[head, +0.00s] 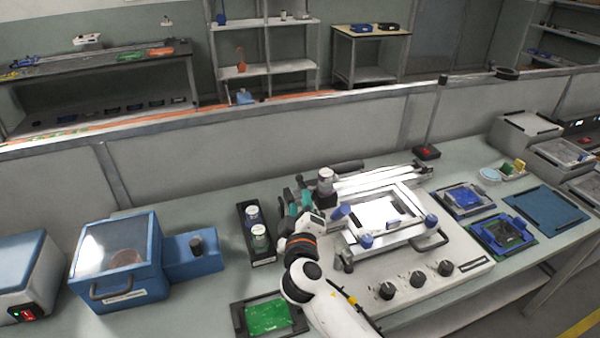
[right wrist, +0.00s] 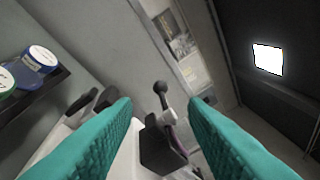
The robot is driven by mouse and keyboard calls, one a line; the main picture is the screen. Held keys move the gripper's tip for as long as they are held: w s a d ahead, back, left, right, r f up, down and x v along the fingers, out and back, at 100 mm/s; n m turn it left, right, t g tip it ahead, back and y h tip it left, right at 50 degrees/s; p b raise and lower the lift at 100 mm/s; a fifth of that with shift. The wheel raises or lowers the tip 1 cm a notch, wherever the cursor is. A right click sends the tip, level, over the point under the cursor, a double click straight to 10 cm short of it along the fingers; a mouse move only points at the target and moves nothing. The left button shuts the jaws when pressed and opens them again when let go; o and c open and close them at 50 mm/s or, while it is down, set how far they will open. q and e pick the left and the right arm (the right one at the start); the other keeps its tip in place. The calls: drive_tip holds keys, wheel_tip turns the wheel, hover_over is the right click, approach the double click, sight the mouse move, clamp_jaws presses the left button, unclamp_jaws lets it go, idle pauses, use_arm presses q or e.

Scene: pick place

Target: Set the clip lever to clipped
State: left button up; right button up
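My right gripper (head: 299,203) is at the left end of the white printer-like machine (head: 455,262); its arm rises from the bottom of the head view. In the right wrist view its two teal fingers (right wrist: 160,130) are spread wide, with nothing gripped. Between and beyond them a dark lever with a round knob (right wrist: 160,88) stands up from a black block (right wrist: 158,150). It looks like the clip lever, but I cannot tell whether it is clipped. In the head view my gripper and arm hide that spot. My left gripper is not in view.
A black holder with two white-lidded jars (head: 256,232) stands just left of my gripper. A blue clear-lidded box (head: 120,262) is farther left. A green board (head: 267,315) lies near the front edge. A white frame with blue clamps (head: 395,208) sits on the machine.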

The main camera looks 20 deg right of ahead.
sight(299, 180)
drive_tip(key=p+x, duration=0.1)
drive_tip(key=x, duration=0.4)
drive_tip(key=shift+w+r, duration=0.1)
drive_tip(key=shift+r, duration=0.1)
drive_tip(key=x, duration=0.3)
drive_tip(key=shift+d+f, duration=0.1)
drive_tip(key=shift+f, duration=0.15)
drive_tip(key=shift+x, duration=0.85)
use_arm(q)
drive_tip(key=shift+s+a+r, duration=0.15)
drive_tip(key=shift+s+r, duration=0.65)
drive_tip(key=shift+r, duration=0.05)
use_arm(e)
drive_tip(key=shift+w, duration=0.15)
